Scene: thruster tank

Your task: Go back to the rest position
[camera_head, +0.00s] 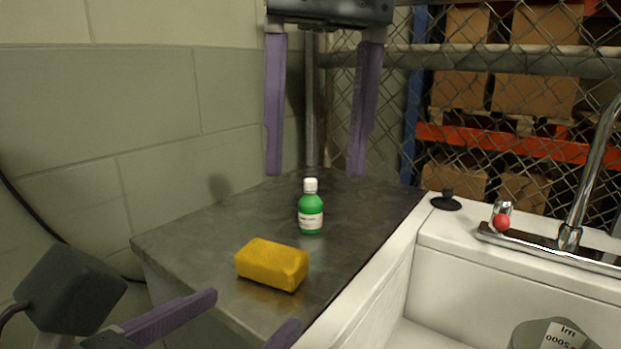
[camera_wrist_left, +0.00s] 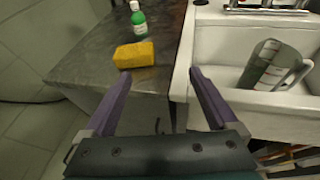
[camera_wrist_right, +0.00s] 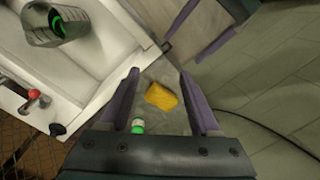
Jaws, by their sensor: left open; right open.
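My left gripper (camera_head: 256,307) is at the lower left of the head view, open and empty, low in front of the counter's near end. In the left wrist view its open fingers (camera_wrist_left: 160,74) have nothing between them. My right gripper (camera_head: 314,172) hangs at the top of the head view, fingers pointing down, open and empty. In the right wrist view its fingers (camera_wrist_right: 158,72) are apart, with the sponge and bottle beyond them. A yellow sponge (camera_head: 271,265) lies on the dark counter (camera_head: 217,236). A green bottle (camera_head: 311,216) with a white cap stands upright behind it.
A white sink (camera_head: 461,270) is right of the counter, with a metal faucet (camera_head: 583,183) and a red knob (camera_head: 502,222). A grey measuring jug (camera_wrist_left: 262,66) is in the sink. A block wall (camera_head: 150,122) bounds the left, and a chain-link fence (camera_head: 480,100) the back.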

